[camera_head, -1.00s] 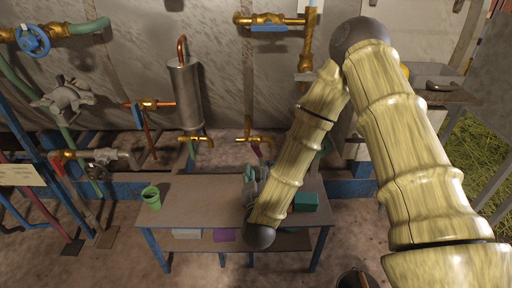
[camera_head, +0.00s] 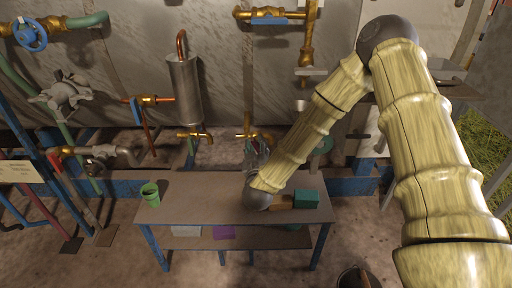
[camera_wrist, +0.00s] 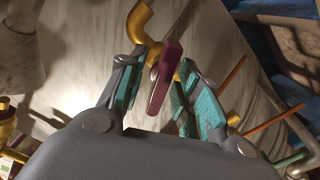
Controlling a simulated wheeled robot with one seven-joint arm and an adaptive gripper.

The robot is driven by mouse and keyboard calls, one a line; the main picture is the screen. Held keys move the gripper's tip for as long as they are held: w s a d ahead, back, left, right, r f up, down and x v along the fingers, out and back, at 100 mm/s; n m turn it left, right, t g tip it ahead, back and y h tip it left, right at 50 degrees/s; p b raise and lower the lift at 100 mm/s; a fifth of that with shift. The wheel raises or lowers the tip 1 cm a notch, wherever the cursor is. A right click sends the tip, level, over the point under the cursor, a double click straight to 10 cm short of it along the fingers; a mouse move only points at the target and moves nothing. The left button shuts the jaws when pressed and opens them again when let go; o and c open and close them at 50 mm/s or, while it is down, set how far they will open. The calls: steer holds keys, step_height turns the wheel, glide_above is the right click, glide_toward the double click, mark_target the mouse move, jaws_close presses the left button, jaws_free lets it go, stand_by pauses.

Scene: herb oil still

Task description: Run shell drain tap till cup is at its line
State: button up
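In the wrist view a maroon tap lever (camera_wrist: 165,75) hangs from a brass tap (camera_wrist: 142,25). My gripper (camera_wrist: 165,90) is open, with a teal-padded finger on each side of the lever and visible gaps. In the head view my gripper (camera_head: 254,150) is just below the right brass tap (camera_head: 248,135) and partly hidden by my arm. Another brass tap (camera_head: 194,134) is below the grey cylindrical shell (camera_head: 184,90). The green cup (camera_head: 150,194) stands on the left end of the bench (camera_head: 195,205), under neither tap. Its line and contents cannot be made out.
A teal box (camera_head: 306,198) sits at the bench's right end. The bench middle is mostly clear. Pipes with a blue handwheel (camera_head: 31,36) and valves are at the left. A dark bucket (camera_head: 357,277) stands on the floor in front.

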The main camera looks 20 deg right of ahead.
jaws_close()
steer(key=shift+m, duration=0.3)
steer(key=shift+d+m+p, duration=0.1)
steer(key=shift+m+p, duration=0.75)
steer(key=shift+m, duration=1.75)
jaws_free()
